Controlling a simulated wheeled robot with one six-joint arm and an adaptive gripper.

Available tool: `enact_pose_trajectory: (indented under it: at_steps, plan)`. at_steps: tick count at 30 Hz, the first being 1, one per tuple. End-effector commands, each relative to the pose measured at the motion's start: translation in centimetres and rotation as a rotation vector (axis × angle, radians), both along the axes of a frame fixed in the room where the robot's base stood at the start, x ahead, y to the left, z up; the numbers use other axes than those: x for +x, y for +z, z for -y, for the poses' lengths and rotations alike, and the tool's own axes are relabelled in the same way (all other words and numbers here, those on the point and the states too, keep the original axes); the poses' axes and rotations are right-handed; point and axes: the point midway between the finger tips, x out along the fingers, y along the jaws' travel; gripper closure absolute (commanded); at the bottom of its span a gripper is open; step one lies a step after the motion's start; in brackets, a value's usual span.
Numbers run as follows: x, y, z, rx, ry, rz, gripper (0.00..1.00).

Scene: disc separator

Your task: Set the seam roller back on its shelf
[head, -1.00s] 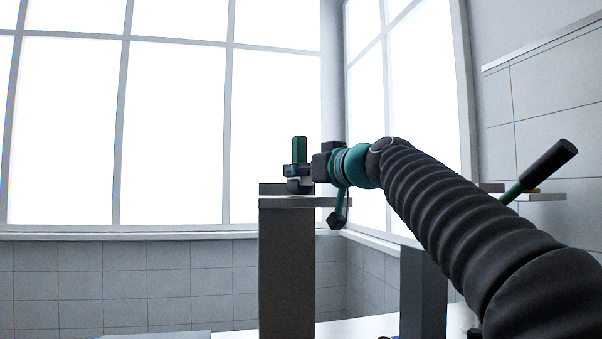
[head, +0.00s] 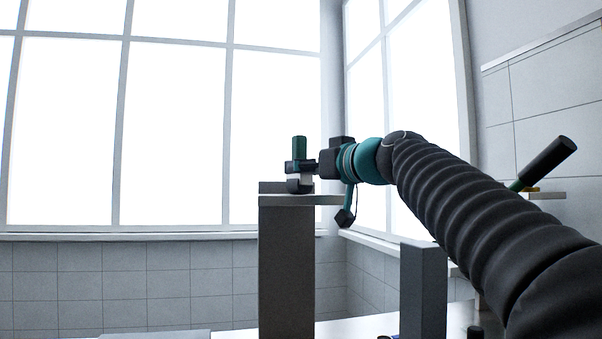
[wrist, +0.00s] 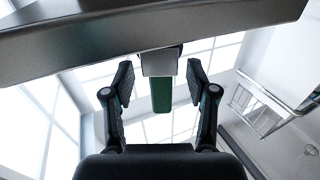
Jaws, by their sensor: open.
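The seam roller stands on its shelf (head: 326,200) with its green handle (head: 299,147) upright and its dark roller end (head: 299,186) down by the shelf top. In the wrist view, the green handle (wrist: 161,96) and a grey metal block (wrist: 160,62) at its base show just below the shelf's edge (wrist: 230,25). My gripper (wrist: 161,80) is open, with one finger on each side of the tool and a visible gap to both. In the head view my gripper (head: 303,167) reaches in from the right; its fingertips overlap the roller there.
A dark post (head: 286,270) carries the shelf. A shorter grey post (head: 423,290) stands to the right. Another dark-and-green handle (head: 545,165) leans at far right, partly behind my arm. Windows and a tiled wall lie behind.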

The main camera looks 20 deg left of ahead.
Motion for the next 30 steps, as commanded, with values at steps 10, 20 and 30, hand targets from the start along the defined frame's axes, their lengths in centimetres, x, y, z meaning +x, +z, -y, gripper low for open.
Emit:
enact_pose_trajectory:
  at_steps: [10,20,30]
  plan:
    - [-4.1,-0.4,5.7,0.001,-0.003,0.001,0.42]
    - [-5.8,-0.2,8.0,0.000,0.001,0.000,0.42]
    - [-5.8,-0.1,8.0,0.001,0.001,-0.001,0.42]
